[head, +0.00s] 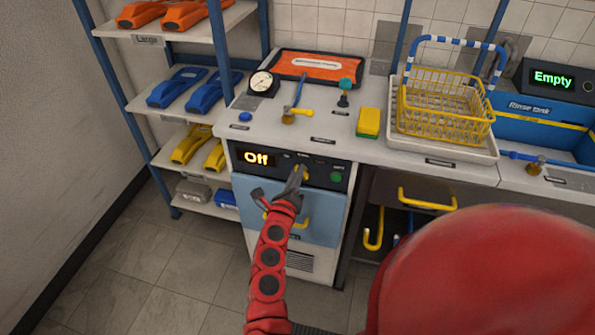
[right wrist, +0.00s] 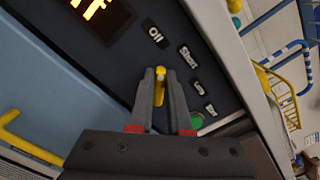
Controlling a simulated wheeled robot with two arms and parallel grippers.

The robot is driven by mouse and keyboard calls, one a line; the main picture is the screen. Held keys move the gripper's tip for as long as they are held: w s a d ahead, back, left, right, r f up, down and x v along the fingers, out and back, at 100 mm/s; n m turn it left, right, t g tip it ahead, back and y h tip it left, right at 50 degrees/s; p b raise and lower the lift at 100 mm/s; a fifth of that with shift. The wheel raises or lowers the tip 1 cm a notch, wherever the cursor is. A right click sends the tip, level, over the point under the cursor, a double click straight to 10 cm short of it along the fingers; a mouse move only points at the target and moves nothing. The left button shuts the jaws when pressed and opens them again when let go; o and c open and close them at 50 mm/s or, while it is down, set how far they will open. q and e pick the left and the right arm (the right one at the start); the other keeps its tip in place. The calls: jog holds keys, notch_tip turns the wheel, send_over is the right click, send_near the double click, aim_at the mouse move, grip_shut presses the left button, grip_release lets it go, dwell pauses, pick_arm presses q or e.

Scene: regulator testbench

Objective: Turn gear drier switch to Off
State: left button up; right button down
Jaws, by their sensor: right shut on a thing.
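The gear drier is a cabinet with a light blue front (head: 315,217) and a dark control panel (head: 272,171) under the counter. The yellow switch (right wrist: 159,88) sits on the panel near several small labels, one reading "Off" and one "Short". My right gripper (head: 298,172) is shut on the switch, with its fingers on either side in the right wrist view (right wrist: 160,75). Which label the switch points at is unclear. My left gripper is not in view.
A green button (head: 336,177) is right of the switch. A yellow handle (head: 300,222) is below it. The counter above holds a gauge (head: 261,83), an orange tray (head: 320,67), a sponge (head: 368,122) and a yellow basket (head: 440,103). Shelves (head: 178,140) stand left.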

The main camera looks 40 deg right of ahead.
jog(key=shift+n, duration=0.6)
jog(key=c, duration=0.9)
grip_release()
jog(key=shift+o, duration=0.2)
jog(key=shift+a, duration=0.1)
jog(key=v, duration=1.7)
jog(key=shift+s, duration=0.15)
